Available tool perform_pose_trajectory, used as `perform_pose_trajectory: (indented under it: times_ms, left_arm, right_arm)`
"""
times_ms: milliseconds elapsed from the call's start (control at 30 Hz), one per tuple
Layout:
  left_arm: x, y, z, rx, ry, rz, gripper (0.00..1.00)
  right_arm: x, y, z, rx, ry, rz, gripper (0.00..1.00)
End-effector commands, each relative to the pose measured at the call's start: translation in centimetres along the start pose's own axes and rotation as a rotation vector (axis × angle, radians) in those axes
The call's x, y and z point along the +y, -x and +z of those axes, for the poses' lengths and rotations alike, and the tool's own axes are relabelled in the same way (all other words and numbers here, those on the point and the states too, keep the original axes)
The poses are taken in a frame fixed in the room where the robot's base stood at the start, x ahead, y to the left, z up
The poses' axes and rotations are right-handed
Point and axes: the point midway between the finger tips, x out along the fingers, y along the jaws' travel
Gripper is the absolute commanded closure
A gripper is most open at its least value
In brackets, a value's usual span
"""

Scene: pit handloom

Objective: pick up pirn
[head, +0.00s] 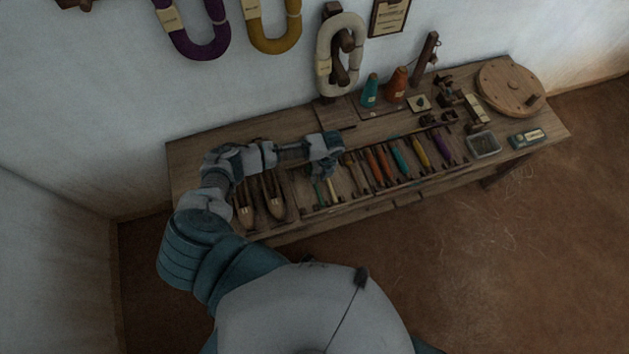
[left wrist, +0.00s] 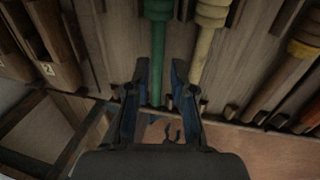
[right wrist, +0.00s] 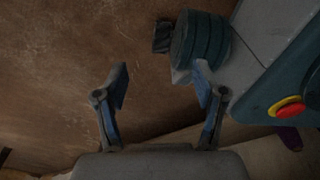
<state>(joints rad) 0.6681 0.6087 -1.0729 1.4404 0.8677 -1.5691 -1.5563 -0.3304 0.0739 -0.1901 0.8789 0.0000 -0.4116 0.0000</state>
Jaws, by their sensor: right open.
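Several pirns lie in a row in the rack on the bench. A green pirn (left wrist: 158,55) and a cream-yellow pirn (left wrist: 205,45) lie side by side in the left wrist view; their ends show in the head view below my left gripper (head: 325,158). In the left wrist view my left gripper (left wrist: 160,72) is open, one finger on each side of the green pirn's shaft. Its right finger is in the gap between the two pirns. Whether the fingers touch the pirn I cannot tell. My right gripper (right wrist: 160,85) is open and empty, over the brown floor.
Two wooden shuttles (head: 258,200) lie left of the pirns. Orange (head: 375,165), teal (head: 401,157), yellow (head: 420,153) and purple (head: 443,146) pirns lie to the right. The floor in front is clear.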

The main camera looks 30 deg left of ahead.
Motion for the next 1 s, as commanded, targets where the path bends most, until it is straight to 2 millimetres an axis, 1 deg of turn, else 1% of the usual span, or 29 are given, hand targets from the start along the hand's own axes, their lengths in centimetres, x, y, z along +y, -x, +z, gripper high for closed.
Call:
perform_pose_trajectory:
  times_ms: [33,100,200,267,467,500,600,800,1000]
  left_arm:
    - [0.1,-1.1,0.1,0.002,0.002,0.003,0.77]
    - [0.2,-2.3,0.3,0.003,0.000,0.003,0.77]
    - [0.2,-3.4,0.4,0.002,0.000,0.001,0.77]
    - [0.2,-3.8,0.4,0.001,0.000,0.000,0.77]
    - [0.3,-3.8,0.4,0.001,0.000,0.000,0.77]
    - [0.3,-3.8,0.4,0.001,0.000,0.001,0.79]
    - [0.3,-3.8,0.4,0.001,0.000,0.001,1.00]
    - [0.2,-3.8,0.4,0.001,0.000,0.001,1.00]
    - [0.2,-3.7,0.4,0.002,0.000,0.000,1.00]
  right_arm:
    - [0.3,-0.1,0.3,-0.009,0.001,0.004,0.30]
    - [0.8,-0.1,0.5,-0.014,0.003,0.009,0.30]
    - [1.4,0.1,0.3,-0.014,0.006,0.017,0.30]
    - [1.7,0.2,0.0,-0.010,0.007,0.020,0.30]
    - [1.4,0.3,-0.3,-0.004,0.006,0.017,0.30]
    - [1.2,0.3,-0.3,-0.005,0.005,0.015,0.30]
    - [0.7,0.3,-0.1,-0.008,0.002,0.009,0.30]
    - [0.0,0.2,-0.1,-0.008,-0.002,-0.001,0.30]
    - [0.0,0.3,-0.2,-0.006,-0.002,0.000,0.30]
